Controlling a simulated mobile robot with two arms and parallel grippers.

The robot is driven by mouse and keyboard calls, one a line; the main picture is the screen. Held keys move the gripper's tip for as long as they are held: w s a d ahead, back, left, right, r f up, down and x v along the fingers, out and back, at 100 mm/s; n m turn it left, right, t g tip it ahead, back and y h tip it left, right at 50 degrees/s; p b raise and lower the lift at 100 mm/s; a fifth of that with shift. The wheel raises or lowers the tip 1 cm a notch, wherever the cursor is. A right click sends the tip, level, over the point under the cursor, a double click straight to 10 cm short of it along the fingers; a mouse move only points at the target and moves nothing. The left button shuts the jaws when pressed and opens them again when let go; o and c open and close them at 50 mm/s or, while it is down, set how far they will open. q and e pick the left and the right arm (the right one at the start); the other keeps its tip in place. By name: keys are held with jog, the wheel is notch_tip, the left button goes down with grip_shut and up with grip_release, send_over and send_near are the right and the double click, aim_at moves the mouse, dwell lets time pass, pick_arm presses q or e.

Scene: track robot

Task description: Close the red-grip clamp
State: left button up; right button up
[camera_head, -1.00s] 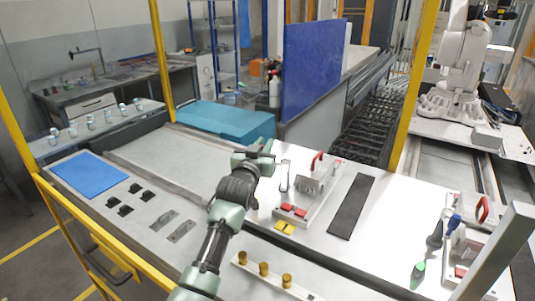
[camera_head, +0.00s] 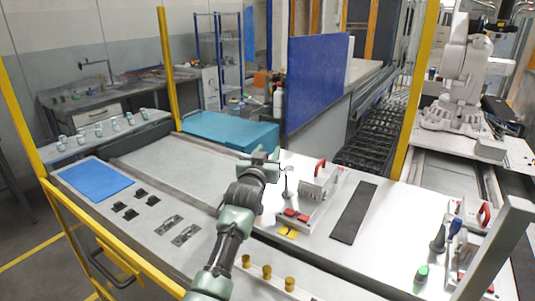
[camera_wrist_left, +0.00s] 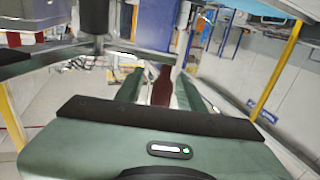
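My left gripper (camera_head: 272,159) reaches over the white table at the near left fixture. In the left wrist view its two dark green fingers (camera_wrist_left: 160,88) are apart. A dark red bar, which looks like the clamp's red grip (camera_wrist_left: 162,86), lies between them with narrow gaps at its sides. In the head view the clamp's upright dark stem (camera_head: 286,187) stands right beside the fingertips. The grip's upper part is mostly hidden there by the gripper. My right gripper is in neither view.
The fixture plate (camera_head: 308,210) carries a grey block with a red arched handle (camera_head: 320,166) and red pads (camera_head: 296,215). A black strip (camera_head: 354,213) lies to its right. Brass pegs (camera_head: 267,272) stand in front.

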pick_arm(q)
jog(key=shift+s, duration=0.1)
jog(key=s+a+b, duration=0.1)
jog(key=s, duration=0.6)
jog(key=shift+s+a, duration=0.25)
